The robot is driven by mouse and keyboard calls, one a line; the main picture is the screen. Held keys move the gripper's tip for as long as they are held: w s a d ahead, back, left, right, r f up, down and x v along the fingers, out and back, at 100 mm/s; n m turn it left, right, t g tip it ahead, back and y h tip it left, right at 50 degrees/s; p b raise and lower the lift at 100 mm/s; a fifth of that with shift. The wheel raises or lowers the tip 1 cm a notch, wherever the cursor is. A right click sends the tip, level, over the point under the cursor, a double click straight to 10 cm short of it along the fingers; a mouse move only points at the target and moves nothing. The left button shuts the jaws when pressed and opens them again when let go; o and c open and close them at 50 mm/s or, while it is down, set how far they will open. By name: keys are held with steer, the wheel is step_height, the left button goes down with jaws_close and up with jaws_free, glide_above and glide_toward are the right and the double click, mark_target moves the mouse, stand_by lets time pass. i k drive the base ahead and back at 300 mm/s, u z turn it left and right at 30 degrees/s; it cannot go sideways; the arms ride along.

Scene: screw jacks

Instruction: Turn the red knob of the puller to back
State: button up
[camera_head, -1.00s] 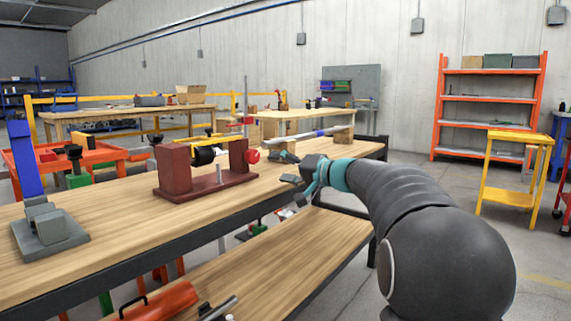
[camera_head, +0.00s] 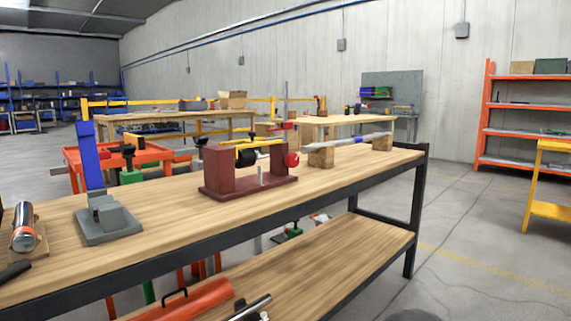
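A dark red frame (camera_head: 221,172) with two uprights stands on the wooden workbench, left of the picture's middle. It looks like the puller, though I cannot be sure. A black cylinder (camera_head: 246,158) and a yellow bar (camera_head: 249,141) sit between its uprights. A round red knob (camera_head: 291,159) sticks out at its right end. A thin light rod (camera_head: 261,175) stands upright at its front. The turn angle of the knob cannot be read. My gripper and arm are not in view.
On the bench (camera_head: 160,208), a grey block with a blue lever (camera_head: 90,158) stands to the left. Wooden blocks (camera_head: 321,157) carry a long rod (camera_head: 350,140) to the right. The lower shelf holds a red cylinder (camera_head: 195,300). Open floor (camera_head: 470,240) lies at the right.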

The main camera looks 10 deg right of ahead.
mark_target(291, 159)
steer(key=k, duration=1.2)
steer(key=u, duration=0.85)
steer(key=i, duration=1.45)
steer(key=z, duration=0.5)
steer(key=i, duration=0.55)
steer(key=z, duration=0.4)
